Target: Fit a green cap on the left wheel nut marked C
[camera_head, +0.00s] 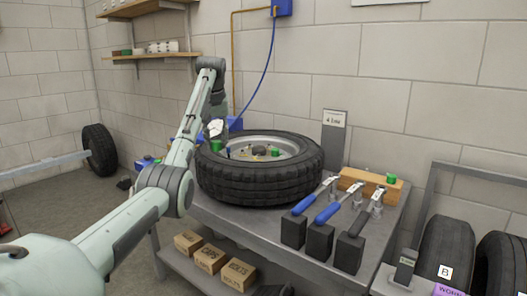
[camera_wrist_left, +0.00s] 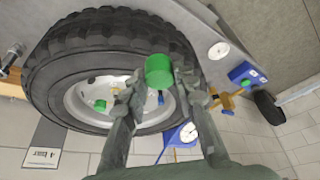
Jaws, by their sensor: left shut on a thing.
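My left gripper (camera_head: 216,133) is over the left part of the wheel (camera_head: 250,189), which lies flat on the grey bench. It is shut on a green cap (camera_head: 216,147). In the left wrist view the green cap (camera_wrist_left: 159,71) sits between the fingertips (camera_wrist_left: 160,84), with the wheel (camera_wrist_left: 62,62) behind it. Another green cap (camera_head: 275,151) is inside the rim, and it also shows in the left wrist view (camera_wrist_left: 100,105). The letter C is not readable, and I cannot tell which nut bears it. My right gripper is not in view.
A wooden block (camera_head: 361,182) with a green cap (camera_head: 391,177) stands at the bench's right. A sign (camera_head: 334,131) stands behind. Cardboard boxes (camera_head: 210,258) are on the lower shelf.

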